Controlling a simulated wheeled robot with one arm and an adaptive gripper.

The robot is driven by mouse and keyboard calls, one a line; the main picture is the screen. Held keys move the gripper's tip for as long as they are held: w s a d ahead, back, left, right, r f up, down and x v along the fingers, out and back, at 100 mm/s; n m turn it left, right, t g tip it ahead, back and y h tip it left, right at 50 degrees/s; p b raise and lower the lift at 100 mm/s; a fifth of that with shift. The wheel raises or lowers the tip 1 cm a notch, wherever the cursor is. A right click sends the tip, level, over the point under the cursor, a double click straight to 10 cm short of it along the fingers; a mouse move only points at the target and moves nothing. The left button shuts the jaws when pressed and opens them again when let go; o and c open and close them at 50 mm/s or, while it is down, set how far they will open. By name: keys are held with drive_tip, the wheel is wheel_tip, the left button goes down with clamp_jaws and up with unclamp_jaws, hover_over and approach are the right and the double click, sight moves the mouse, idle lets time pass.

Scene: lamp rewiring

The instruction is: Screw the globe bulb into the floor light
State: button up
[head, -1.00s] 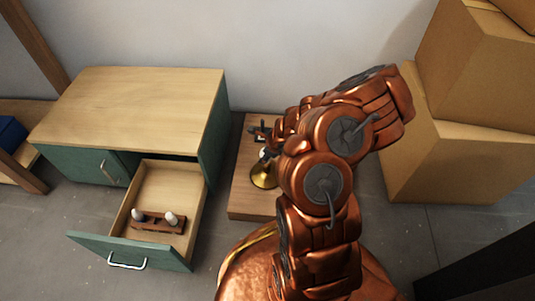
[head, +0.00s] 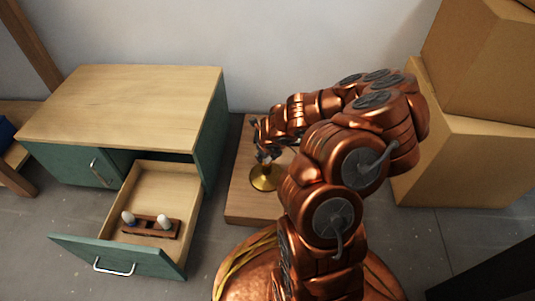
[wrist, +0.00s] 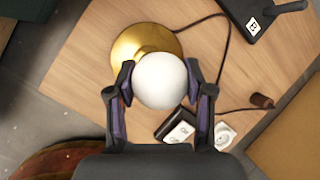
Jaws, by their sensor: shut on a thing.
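The white globe bulb (wrist: 163,80) sits between the two fingers of my gripper (wrist: 161,90) in the wrist view. My gripper is shut on it. The floor light, with a round brass base (wrist: 142,42), is directly behind the bulb in that view, and the bulb hides part of it. In the head view the brass base (head: 265,180) stands on a low wooden board, with my gripper (head: 264,150) right above it. The light's socket is hidden, so I cannot tell whether the bulb touches it or is in it.
An open drawer (head: 187,190) at left holds a wooden rack (head: 150,229) with two white bulbs. On the board (wrist: 90,65) are a dark device marked B (wrist: 252,25), a black labelled box (wrist: 176,126), a white socket (wrist: 224,134) and a brown plug (wrist: 262,101). Cardboard boxes (head: 465,160) stand right.

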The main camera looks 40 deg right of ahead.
drive_tip(key=shift+a+f+m+g+h, duration=0.1)
drive_tip(key=shift+a+m+g+h, duration=0.35)
drive_tip(key=shift+m, duration=0.75)
drive_tip(key=shift+a, duration=0.15)
drive_tip(key=shift+w+m+h, duration=0.1)
drive_tip(key=shift+m+h, duration=0.15)
drive_tip(key=shift+m, duration=0.95)
drive_tip(key=m+g+h, duration=0.1)
drive_tip(key=m+g, duration=0.1)
drive_tip(key=m, duration=0.3)
drive_tip(key=shift+m, duration=0.3)
drive_tip(key=o, duration=1.1)
drive_tip(key=shift+c, duration=0.2)
drive_tip(key=o, duration=0.3)
drive_tip(key=shift+d, duration=0.25)
drive_tip(key=shift+o, duration=0.6)
drive_tip(key=shift+d, duration=0.2)
